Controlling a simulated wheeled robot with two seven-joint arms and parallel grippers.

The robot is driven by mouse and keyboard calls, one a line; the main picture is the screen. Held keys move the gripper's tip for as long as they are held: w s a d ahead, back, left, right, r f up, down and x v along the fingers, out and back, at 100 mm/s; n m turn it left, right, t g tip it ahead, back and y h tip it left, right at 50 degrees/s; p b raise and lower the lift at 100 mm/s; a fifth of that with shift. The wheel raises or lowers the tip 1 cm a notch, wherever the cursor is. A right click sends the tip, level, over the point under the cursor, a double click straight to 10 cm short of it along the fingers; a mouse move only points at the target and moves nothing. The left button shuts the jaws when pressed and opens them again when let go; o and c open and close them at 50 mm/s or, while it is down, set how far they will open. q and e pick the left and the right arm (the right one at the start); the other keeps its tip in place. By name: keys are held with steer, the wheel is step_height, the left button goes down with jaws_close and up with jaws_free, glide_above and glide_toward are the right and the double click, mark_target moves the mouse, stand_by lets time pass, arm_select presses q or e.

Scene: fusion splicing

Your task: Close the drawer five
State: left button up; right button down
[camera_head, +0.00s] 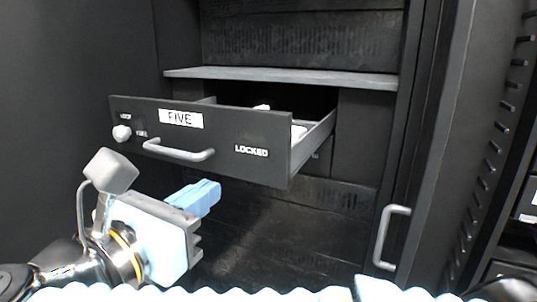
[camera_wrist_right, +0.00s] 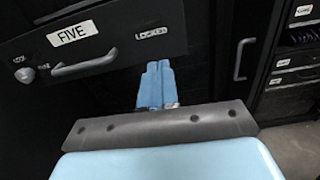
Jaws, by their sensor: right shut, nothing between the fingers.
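Drawer five (camera_head: 225,142) has a dark front with a white FIVE label (camera_head: 181,119), a light handle (camera_head: 178,151), a round knob (camera_head: 121,133) and the word LOCKED. It stands pulled out of the cabinet, and its inner side shows on the right. In the right wrist view the drawer front (camera_wrist_right: 100,35) fills the upper left. My right gripper (camera_head: 207,193) has light blue fingers and is shut and empty, below the drawer front and its handle. Its closed fingers also show in the right wrist view (camera_wrist_right: 157,84). My left gripper is not in view.
A grey shelf (camera_head: 285,76) lies above the drawer. Small white items (camera_head: 298,132) sit inside the drawer. An open door with a light handle (camera_head: 389,237) stands at the right. The dark cabinet space under the drawer looks empty.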

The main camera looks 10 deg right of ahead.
glide_toward(261, 153)
steer(key=shift+n, duration=0.3)
steer(key=x, duration=0.7)
steer(key=shift+w+d, duration=0.2)
steer(key=shift+w, duration=0.15)
